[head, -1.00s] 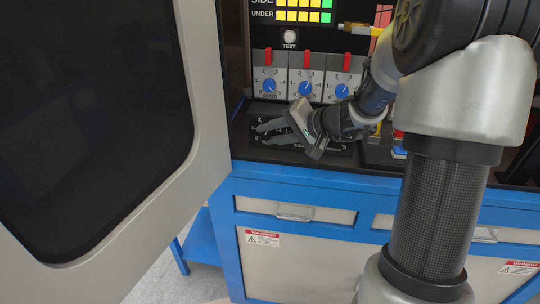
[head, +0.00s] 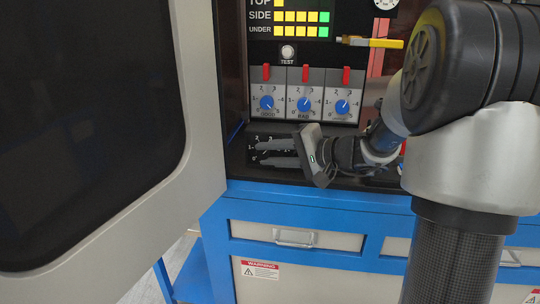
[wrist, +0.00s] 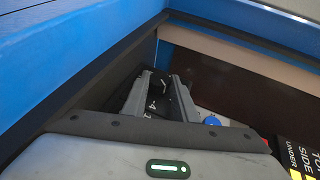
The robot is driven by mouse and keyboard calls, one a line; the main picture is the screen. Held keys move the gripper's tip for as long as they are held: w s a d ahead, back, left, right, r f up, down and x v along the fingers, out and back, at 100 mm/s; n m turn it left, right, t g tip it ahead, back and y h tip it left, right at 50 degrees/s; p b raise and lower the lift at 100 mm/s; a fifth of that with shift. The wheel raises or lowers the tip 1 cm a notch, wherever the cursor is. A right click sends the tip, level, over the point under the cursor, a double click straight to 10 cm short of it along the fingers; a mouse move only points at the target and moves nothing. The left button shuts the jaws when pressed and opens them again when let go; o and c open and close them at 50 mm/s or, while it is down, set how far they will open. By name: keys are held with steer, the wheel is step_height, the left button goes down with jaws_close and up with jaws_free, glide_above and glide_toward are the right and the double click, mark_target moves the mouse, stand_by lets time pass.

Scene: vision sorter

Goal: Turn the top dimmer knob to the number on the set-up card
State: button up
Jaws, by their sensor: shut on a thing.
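My gripper (head: 258,153) reaches left, low over a black dial panel (head: 252,134) with white numbers. Its two grey fingers have a gap between them and are shut on a dimmer knob, which the fingers hide in the head view. In the wrist view the fingers (wrist: 158,88) frame part of the black panel, with a white 4 readable. I cannot tell where the knob's pointer stands. On the display the TOP row (head: 279,3) shows one yellow block. I cannot make out the set-up card.
Three blue knobs (head: 304,104) with red tabs stand on the upright panel behind, below a round TEST button (head: 288,52). A big grey-framed door (head: 190,150) stands open at left. The blue bench edge (head: 310,196) runs in front.

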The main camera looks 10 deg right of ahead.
steer(key=o, duration=1)
steer(key=shift+o, duration=0.2)
steer(key=p+v, duration=0.2)
steer(key=v, duration=1.5)
steer(key=shift+s+d+r+p, duration=0.1)
steer(key=shift+s+r+p, duration=0.1)
steer(key=shift+p, duration=0.15)
